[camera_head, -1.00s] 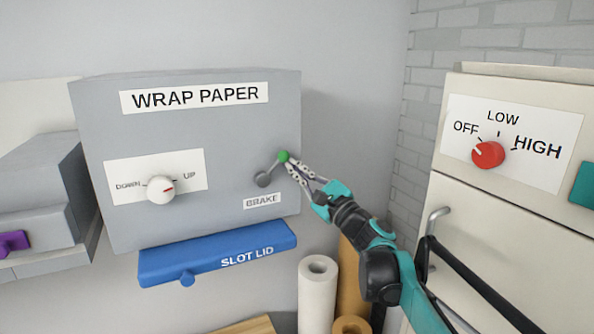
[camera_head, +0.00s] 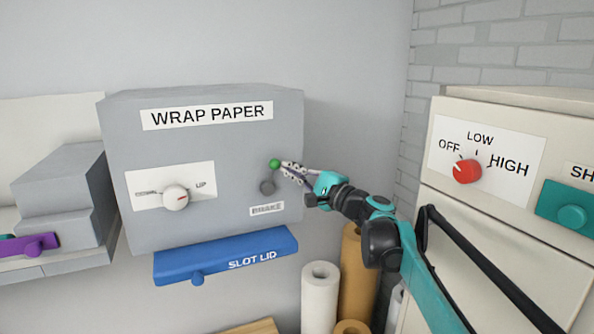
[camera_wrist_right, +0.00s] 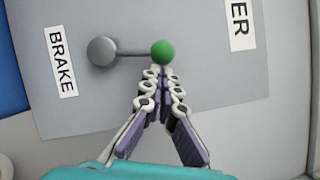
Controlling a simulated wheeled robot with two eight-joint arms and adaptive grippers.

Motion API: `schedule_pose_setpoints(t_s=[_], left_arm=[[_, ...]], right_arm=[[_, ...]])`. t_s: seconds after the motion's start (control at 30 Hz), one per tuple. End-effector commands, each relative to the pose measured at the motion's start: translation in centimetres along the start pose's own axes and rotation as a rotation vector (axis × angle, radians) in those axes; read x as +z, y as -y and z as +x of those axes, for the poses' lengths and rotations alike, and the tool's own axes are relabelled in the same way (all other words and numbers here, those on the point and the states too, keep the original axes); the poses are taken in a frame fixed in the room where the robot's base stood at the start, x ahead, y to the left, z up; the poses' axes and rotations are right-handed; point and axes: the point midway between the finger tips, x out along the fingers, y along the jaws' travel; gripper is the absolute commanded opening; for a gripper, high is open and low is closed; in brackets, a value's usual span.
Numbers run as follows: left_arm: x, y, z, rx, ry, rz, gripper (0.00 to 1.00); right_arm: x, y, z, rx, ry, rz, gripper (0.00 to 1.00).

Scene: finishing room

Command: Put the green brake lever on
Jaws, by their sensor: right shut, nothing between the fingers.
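The brake lever has a green ball knob (camera_head: 275,164) and a round grey hub (camera_head: 267,187) above the BRAKE label (camera_head: 267,209), on the right of the grey WRAP PAPER box (camera_head: 240,215). Its arm now points nearly straight up, leaning slightly right. My right gripper (camera_head: 284,167) is shut with its fingertips at the right side of the knob. In the right wrist view, the fingertips (camera_wrist_right: 160,70) are together right beside the green knob (camera_wrist_right: 162,52), touching or nearly so, with nothing between them. My left gripper is not in view.
A white dial (camera_head: 175,197) and a blue SLOT LID (camera_head: 225,256) are on the same box. Paper rolls (camera_head: 320,295) stand below. A cream cabinet (camera_head: 500,225) with a red knob (camera_head: 467,171) is at the right.

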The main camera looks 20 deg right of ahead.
Motion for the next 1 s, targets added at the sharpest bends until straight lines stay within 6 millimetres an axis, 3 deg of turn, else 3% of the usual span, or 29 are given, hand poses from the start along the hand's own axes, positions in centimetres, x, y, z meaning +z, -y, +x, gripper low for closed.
schedule_pose_setpoints(t_s=[0.53,1.0], left_arm=[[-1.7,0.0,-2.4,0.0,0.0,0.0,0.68],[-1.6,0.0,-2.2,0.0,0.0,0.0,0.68]], right_arm=[[3.9,0.3,1.8,0.22,0.004,-0.468,0.0],[5.8,-0.7,2.7,0.222,0.002,-0.474,0.0]])
